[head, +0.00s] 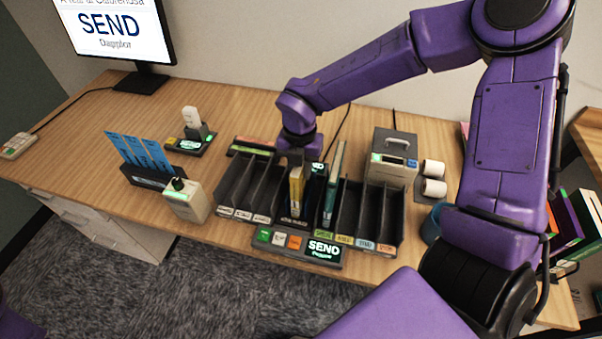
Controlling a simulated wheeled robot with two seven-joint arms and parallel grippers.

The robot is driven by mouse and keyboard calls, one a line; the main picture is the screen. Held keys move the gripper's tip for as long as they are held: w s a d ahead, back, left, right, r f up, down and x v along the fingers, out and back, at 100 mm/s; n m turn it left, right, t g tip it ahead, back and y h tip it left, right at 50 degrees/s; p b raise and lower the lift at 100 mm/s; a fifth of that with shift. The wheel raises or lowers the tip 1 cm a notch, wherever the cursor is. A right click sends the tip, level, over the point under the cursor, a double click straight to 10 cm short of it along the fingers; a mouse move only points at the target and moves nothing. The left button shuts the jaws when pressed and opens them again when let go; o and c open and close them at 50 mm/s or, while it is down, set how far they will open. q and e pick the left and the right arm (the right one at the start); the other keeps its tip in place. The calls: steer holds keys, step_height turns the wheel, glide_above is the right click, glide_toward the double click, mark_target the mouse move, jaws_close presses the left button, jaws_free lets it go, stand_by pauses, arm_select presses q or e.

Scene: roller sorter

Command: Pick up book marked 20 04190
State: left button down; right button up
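Several upright books stand in the middle slots of a dark slotted sorter rack (232,188) on the desk. One has a yellow spine (296,188), one is black (315,190) and one is green and teal (333,185). Their markings are too small to read, so I cannot tell which is 20 04190. My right gripper (297,158) points down at the top of the yellow and black books. Its fingers are dark and partly hidden, and I cannot tell whether it touches or grips a book. My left gripper is not in view.
A SEND button panel (300,247) lies in front of the rack. A grey box printer (393,155) and paper rolls (433,178) stand to the right. A scanner stand (190,145), blue cards (140,155) and a beige device (186,200) stand left. The far-left desk is mostly clear.

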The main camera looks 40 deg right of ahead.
jaws_close()
